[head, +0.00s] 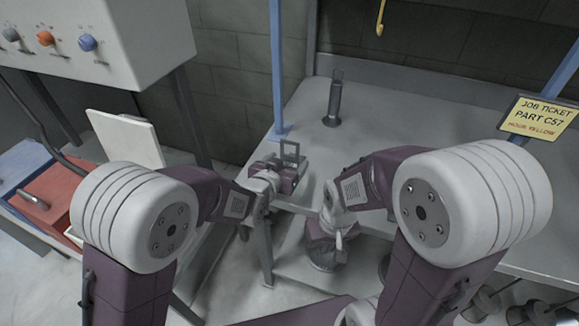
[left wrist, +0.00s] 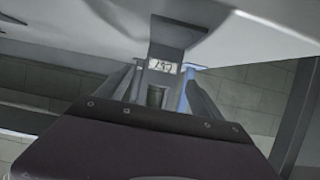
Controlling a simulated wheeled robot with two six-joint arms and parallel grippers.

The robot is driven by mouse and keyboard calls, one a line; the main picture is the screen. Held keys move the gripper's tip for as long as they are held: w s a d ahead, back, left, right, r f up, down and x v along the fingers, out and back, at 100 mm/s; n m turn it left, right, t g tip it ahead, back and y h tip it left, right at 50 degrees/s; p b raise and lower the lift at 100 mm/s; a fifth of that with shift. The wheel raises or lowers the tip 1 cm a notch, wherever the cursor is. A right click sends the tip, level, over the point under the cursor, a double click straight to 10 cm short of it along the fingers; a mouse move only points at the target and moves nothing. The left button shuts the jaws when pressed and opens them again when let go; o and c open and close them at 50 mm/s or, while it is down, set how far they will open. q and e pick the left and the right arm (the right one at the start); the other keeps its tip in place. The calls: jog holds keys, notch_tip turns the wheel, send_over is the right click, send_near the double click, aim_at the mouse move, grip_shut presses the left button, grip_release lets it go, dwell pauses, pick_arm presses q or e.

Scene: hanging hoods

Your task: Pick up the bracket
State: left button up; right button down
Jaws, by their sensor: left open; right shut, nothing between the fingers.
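A grey part with a small white label (left wrist: 165,67) shows ahead of my left gripper (left wrist: 160,92) in the left wrist view. The label's characters are hard to read. I take this part to be the bracket, but cannot be sure. In the head view a small grey upright frame (head: 290,148) shows at my left gripper (head: 284,172), by the bench's left end; I cannot tell whether it is the bracket. The left gripper is open, and no grip on the part shows. My right gripper (head: 339,246) is shut and empty, lower down by the bench's front edge.
A yellow job ticket (head: 538,117) reads PART C57, HOOK YELLOW. A yellow hook (head: 380,17) hangs above. The bench's middle is clear.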

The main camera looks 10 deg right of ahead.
aim_at(289, 159)
pick_arm(q)
jog(key=x, duration=0.3)
jog(key=shift+w+f, duration=0.15)
grip_shut()
